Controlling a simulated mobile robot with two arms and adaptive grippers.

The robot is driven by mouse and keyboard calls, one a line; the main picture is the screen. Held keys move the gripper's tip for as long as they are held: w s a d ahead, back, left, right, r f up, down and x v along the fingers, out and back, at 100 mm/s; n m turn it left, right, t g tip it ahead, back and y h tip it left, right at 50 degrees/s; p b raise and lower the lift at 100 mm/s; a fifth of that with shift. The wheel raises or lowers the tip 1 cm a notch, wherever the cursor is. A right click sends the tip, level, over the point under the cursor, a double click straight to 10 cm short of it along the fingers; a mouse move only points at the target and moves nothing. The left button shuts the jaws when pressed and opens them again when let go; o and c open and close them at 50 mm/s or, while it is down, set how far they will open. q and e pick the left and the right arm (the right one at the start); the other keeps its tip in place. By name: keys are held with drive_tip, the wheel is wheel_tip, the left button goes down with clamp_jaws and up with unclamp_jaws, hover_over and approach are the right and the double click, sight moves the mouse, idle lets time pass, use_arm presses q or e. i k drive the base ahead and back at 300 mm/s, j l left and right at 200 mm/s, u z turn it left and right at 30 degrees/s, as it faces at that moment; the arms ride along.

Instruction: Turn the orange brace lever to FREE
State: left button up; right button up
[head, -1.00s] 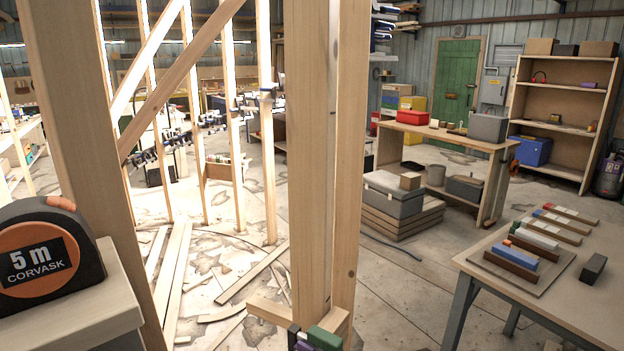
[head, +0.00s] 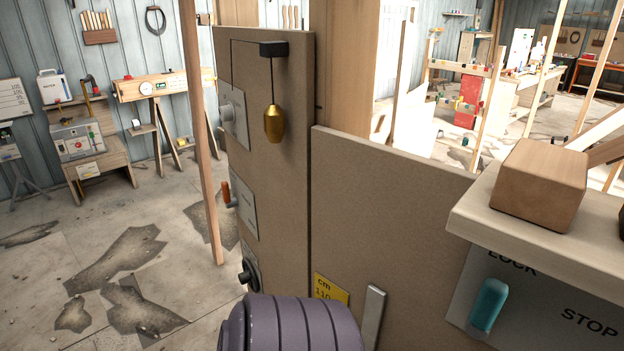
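A small orange lever (head: 227,194) sticks out from a light grey plate (head: 243,203) on the left part of a tall brown board (head: 285,190). I see it at a steep angle, and any FREE marking on its plate is unreadable from here. I cannot tell which position the lever points to. Neither of my grippers shows in the head view.
A teal lever (head: 488,305) sits on a plate marked LOCK and STOP. A brass plumb bob (head: 274,124) hangs before the board. A wooden block (head: 530,185) rests on a shelf (head: 470,218). A purple-grey ribbed cylinder (head: 290,325) fills the bottom centre. Floor is open at left.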

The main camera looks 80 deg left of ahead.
sight(229, 203)
drive_tip(key=k+u, duration=0.15)
drive_tip(key=u, duration=2.85)
drive_tip(key=i+j+z, duration=0.15)
drive_tip(key=j, duration=0.4)
drive_tip(key=i+j+z, duration=0.15)
drive_tip(key=i+j, duration=0.15)
drive_tip(key=j, duration=0.3)
drive_tip(key=i+j+z, duration=0.15)
drive_tip(key=j, duration=0.45)
drive_tip(key=i+j+z, duration=0.2)
drive_tip(key=j, duration=0.45)
drive_tip(key=i+j+z, duration=0.15)
drive_tip(key=j, duration=0.5)
drive_tip(key=j+z, duration=0.15)
drive_tip(key=j, duration=0.5)
